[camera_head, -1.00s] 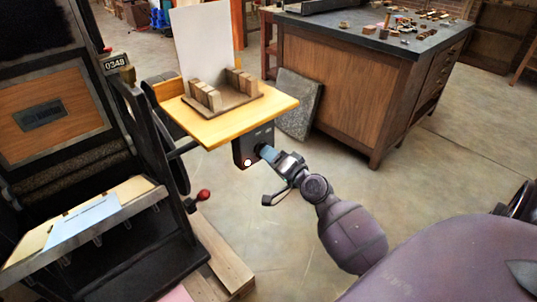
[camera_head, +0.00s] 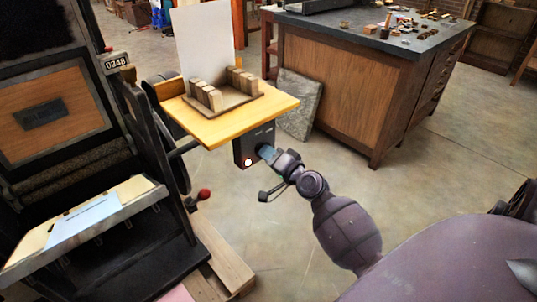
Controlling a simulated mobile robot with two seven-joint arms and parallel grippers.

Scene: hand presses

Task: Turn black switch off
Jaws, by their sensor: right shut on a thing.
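The black switch box (camera_head: 252,146) is fixed under the front edge of a yellow wooden shelf (camera_head: 222,131). A small white round spot (camera_head: 248,162) shows at its lower front. My right gripper (camera_head: 266,152) reaches up from the lower right, with its fingertips against the right side of the box. The fingers are close together; what they hold is hidden at this angle. The switch lever itself cannot be made out. My left gripper is not in view.
The hand press (camera_head: 150,165) stands at left, with a red-knobbed lever (camera_head: 203,195) and a sloped tray (camera_head: 40,255). Wooden blocks (camera_head: 205,94) and a white sheet (camera_head: 203,40) sit on the shelf. A large wooden cabinet (camera_head: 335,90) stands behind.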

